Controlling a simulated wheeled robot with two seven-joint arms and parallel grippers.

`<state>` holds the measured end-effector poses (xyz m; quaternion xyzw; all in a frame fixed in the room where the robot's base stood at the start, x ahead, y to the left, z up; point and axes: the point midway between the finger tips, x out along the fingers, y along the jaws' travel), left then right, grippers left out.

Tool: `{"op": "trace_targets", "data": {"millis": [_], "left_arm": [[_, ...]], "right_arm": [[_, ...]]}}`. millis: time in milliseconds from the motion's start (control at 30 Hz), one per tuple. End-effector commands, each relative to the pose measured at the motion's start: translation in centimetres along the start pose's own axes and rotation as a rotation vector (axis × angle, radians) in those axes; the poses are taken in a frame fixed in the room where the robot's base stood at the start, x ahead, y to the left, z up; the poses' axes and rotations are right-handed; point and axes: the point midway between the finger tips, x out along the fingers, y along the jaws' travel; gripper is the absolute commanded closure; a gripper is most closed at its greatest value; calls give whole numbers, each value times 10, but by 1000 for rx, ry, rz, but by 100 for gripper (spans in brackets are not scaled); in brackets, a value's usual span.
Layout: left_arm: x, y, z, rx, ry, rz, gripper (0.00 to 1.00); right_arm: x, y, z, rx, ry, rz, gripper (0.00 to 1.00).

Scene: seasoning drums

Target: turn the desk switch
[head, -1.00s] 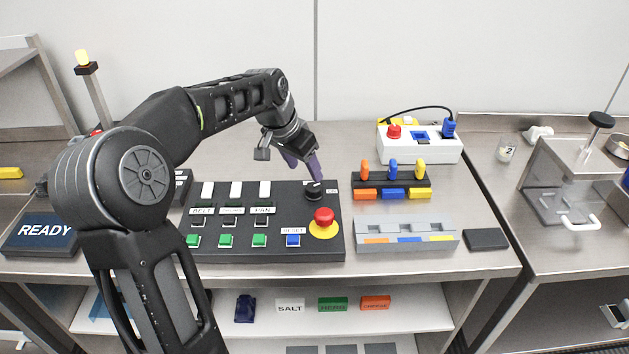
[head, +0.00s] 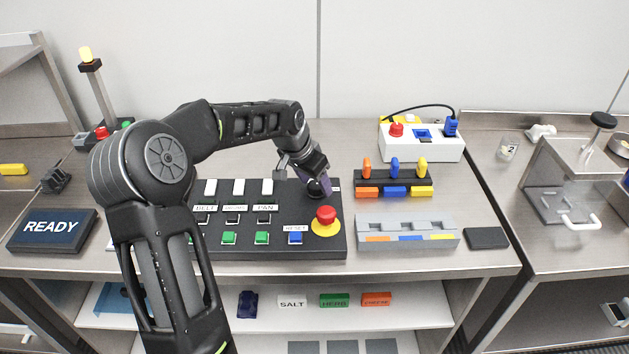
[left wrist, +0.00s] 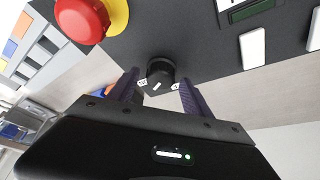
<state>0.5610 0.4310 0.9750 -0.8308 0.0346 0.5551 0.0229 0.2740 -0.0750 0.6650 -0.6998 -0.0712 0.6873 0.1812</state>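The desk switch is a round black knob with a white mark, at the back right of the black control panel (head: 270,245). In the head view the knob (head: 318,188) is partly hidden by my left gripper (head: 313,183), which is down over it. In the left wrist view the knob (left wrist: 160,73) lies between the two purple fingers of the open left gripper (left wrist: 157,92). Gaps show between the knob and both fingers. My right gripper is not in view.
A red stop button on a yellow base (head: 326,218) sits just in front of the knob. White rockers and green buttons fill the panel's left. A peg rack (head: 437,181) and a grey slotted block (head: 408,231) stand to the right.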

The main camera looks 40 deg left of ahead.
Motion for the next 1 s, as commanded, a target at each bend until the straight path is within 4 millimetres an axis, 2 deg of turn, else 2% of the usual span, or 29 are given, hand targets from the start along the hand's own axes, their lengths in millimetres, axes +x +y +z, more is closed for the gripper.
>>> {"op": "trace_targets", "data": {"millis": [67, 667, 1000], "left_arm": [[0, 0, 0, 0, 0, 0, 49], [0, 0, 0, 0, 0, 0, 98], [0, 0, 0, -13, 0, -7, 100]], "right_arm": [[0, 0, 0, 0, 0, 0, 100], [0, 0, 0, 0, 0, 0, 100], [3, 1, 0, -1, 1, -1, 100]]}}
